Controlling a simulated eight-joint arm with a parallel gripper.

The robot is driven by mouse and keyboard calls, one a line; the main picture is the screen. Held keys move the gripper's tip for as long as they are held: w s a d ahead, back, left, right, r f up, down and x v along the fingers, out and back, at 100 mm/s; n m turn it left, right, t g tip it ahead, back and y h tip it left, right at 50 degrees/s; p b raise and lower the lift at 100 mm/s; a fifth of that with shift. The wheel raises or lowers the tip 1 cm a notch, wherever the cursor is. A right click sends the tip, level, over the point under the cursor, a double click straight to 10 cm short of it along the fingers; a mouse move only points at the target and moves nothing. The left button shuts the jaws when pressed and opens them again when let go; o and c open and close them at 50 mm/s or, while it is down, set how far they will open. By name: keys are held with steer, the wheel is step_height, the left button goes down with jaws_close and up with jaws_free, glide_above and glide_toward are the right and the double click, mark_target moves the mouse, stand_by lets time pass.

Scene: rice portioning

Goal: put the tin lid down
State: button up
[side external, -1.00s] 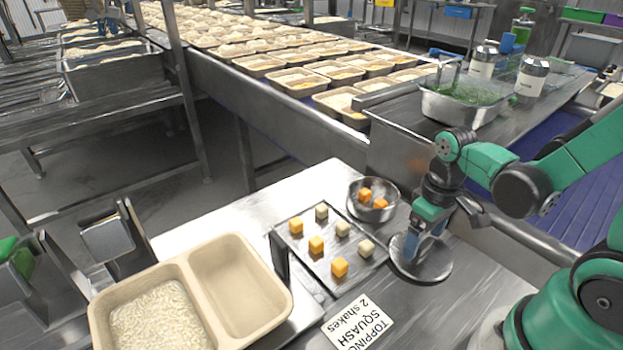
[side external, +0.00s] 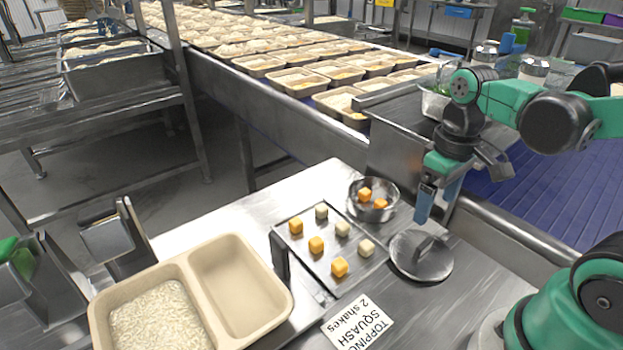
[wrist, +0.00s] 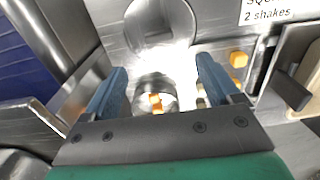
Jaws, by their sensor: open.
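The tin lid (side external: 436,266) is a round grey metal disc with a raised handle on top. It lies flat on the steel table, right of the tray of cubes. It also shows in the wrist view (wrist: 162,24), beyond my fingertips and partly blurred by glare. My gripper (side external: 437,200) is above and behind the lid, apart from it, with its blue fingers pointing down. In the wrist view the two fingers (wrist: 161,78) are spread with nothing held between them. The metal bowl (side external: 357,196) with orange cubes stands beside the lid and is uncovered.
A shallow tray (side external: 328,285) holds several orange and pale cubes. A label card (side external: 358,322) lies in front of it. A two-compartment beige container (side external: 213,328) with rice in one side stands at left. The conveyor edge (side external: 500,232) runs behind my gripper.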

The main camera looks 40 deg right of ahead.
step_height(320, 180, up, 5)
steer(key=w+a+f+t, duration=0.1)
steer(key=w+a+t, duration=0.4)
steer(key=t, duration=0.2)
steer(key=shift+f, duration=0.35)
